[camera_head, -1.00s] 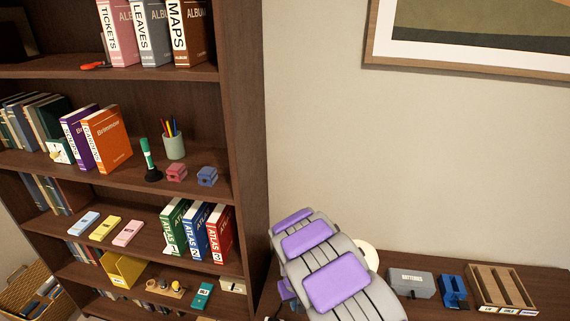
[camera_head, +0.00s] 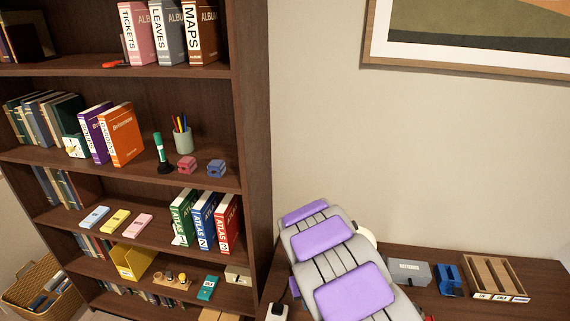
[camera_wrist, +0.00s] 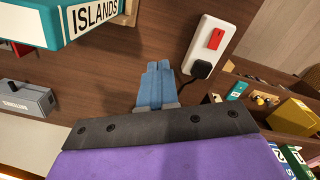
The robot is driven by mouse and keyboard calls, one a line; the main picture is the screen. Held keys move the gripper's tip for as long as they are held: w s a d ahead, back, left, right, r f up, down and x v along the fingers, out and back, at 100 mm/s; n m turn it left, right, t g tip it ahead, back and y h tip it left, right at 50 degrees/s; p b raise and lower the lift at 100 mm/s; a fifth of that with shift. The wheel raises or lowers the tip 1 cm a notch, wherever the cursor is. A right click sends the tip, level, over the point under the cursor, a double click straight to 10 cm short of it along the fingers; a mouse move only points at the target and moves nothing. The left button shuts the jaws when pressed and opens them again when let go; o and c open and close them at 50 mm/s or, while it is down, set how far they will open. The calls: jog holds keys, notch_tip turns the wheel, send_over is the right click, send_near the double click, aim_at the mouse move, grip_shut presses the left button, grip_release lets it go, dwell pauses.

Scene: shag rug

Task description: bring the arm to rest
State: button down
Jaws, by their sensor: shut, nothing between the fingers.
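My gripper (camera_wrist: 158,68) shows in the wrist view as two blue fingers side by side, closed together with nothing between them. It is over a brown wooden surface (camera_wrist: 105,85), close to a white power strip (camera_wrist: 209,45) with a red switch and a black plug. How high the fingertips are above the surface I cannot tell. In the head view my arm, grey with purple pads, fills the lower middle in front of the desk (camera_head: 535,275). My gripper is hidden there.
In the wrist view a teal item marked ISLANDS (camera_wrist: 95,22) is at upper left, and a grey box (camera_wrist: 27,98) at left. The head view shows a bookcase (camera_head: 252,130) left of my arm. A blue holder (camera_head: 449,277) and wooden tray (camera_head: 497,276) stand on the desk at right.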

jog(key=s+d+r+m, duration=0.1)
jog(key=s+d+r, duration=0.2)
jog(key=s+r, duration=0.4)
jog(key=s+d+r+m, duration=0.1)
jog(key=s+d+r, duration=0.2)
jog(key=s+r, duration=0.9)
jog(key=s, duration=0.6)
jog(key=s+d+r+m+g, duration=0.1)
jog(key=s+r, duration=0.4)
jog(key=s, duration=0.5)
jog(key=shift+d+g, duration=0.3)
jog(key=shift+s+r, duration=0.1)
